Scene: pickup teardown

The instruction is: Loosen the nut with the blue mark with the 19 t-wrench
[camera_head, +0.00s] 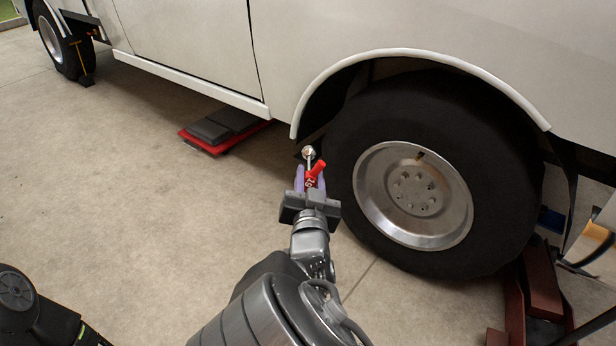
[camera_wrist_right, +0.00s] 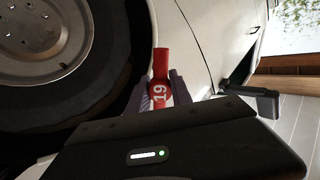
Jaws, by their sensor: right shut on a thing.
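The 19 t-wrench (camera_head: 315,171) has a red handle and a metal shaft with a silver socket end. My right gripper (camera_head: 310,180) is shut on its red handle, left of the front wheel (camera_head: 460,130). In the right wrist view, the red handle with a white "19" (camera_wrist_right: 160,68) sits between the purple fingers of my right gripper (camera_wrist_right: 161,92). The socket end is apart from the wheel nuts (camera_head: 414,193), which ring the hub of the silver rim. I cannot make out a blue mark on any nut. My left gripper is out of view.
The white pickup body (camera_head: 190,40) stands above. A red and black creeper (camera_head: 222,130) lies on the floor beneath its side. A dark red jack or stand (camera_head: 542,280) is right of the wheel. Bare concrete floor (camera_head: 130,200) is open at left.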

